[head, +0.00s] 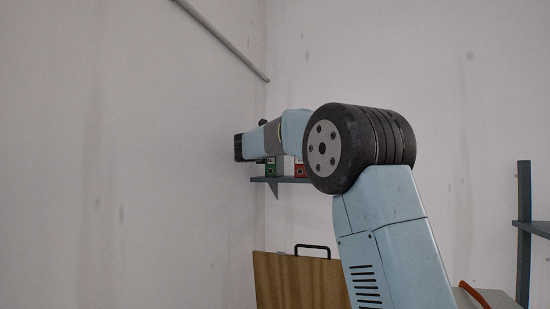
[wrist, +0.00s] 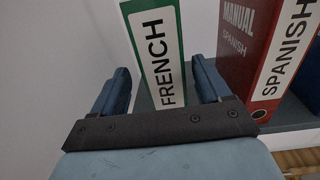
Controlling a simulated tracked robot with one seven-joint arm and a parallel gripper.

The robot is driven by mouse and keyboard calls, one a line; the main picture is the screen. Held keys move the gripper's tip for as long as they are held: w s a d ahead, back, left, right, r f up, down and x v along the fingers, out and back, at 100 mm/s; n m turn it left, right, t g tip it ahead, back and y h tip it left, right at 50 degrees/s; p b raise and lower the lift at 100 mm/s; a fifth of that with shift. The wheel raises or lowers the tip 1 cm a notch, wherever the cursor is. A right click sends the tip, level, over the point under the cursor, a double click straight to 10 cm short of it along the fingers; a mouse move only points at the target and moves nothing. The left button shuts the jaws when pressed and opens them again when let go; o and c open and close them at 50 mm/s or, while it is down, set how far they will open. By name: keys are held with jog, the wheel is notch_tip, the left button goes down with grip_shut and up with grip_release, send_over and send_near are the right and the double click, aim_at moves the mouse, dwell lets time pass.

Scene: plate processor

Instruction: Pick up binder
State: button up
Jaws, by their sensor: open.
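A green binder (wrist: 142,45) with a white spine label reading FRENCH stands upright in the wrist view. My gripper (wrist: 161,82) is open, with one finger on each side of the lower part of this spine. Whether either finger touches the binder I cannot tell. A red binder (wrist: 246,50) labelled MANUAL SPANISH stands to the right, beyond the right finger. In the head view the green binder (head: 270,169) and red binder (head: 299,168) are small and partly hidden behind my arm.
The binders stand on a grey wall shelf (head: 290,180) near the room corner. A wooden board with a black handle (head: 298,280) is below it. Another grey shelf (head: 535,228) is at the far right. A pale wall lies close to the left of the green binder.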

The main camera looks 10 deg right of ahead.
jog(key=shift+r+x, duration=0.2)
jog(key=shift+x, duration=2.45)
jog(key=shift+s+d, duration=0.1)
jog(key=shift+d, duration=0.05)
jog(key=shift+c, duration=0.4)
jog(key=c, duration=1.2)
jog(key=shift+r, duration=0.15)
jog(key=shift+c, duration=0.7)
